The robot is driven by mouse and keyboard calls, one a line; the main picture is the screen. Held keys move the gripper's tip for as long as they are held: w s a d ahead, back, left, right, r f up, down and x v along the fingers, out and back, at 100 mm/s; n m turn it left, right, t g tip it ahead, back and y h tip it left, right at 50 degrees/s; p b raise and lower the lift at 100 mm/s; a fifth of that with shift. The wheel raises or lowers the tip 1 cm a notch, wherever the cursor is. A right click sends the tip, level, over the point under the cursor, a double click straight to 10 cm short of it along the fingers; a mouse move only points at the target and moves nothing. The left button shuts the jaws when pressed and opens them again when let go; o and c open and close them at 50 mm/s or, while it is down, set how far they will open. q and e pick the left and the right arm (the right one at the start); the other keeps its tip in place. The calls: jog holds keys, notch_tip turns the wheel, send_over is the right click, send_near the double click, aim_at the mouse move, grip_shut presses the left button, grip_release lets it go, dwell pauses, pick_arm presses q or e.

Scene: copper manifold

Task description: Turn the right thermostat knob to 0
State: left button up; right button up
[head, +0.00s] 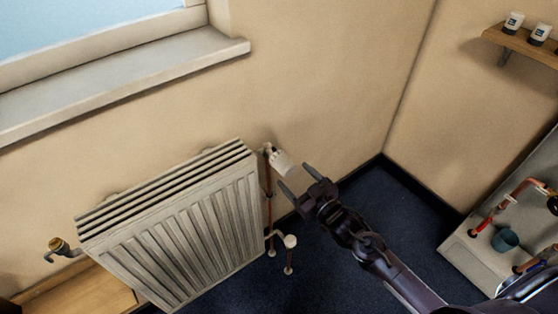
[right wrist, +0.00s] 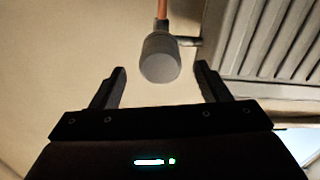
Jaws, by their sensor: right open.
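The right thermostat knob (head: 283,164) is a white cylinder on the valve at the upper right corner of the white radiator (head: 205,215). Its end face points toward my right gripper (head: 297,180). In the right wrist view the knob (right wrist: 160,58) sits just beyond and between the two open fingers of my right gripper (right wrist: 160,82). The fingers look apart from the knob and hold nothing. The number on the knob cannot be read in either view. My left gripper is not in view.
Copper pipes run down beside the radiator to a second white fitting (head: 290,241) near the floor. A brass valve (head: 58,245) is at the radiator's left. A windowsill (head: 130,80) is above. A bench with pipes and a teal cup (head: 505,239) stands right, below a shelf (head: 525,45).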

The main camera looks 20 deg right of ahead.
aim_at(284, 165)
jog(key=x, duration=0.6)
jog(key=shift+c, duration=0.2)
jog(key=c, duration=0.9)
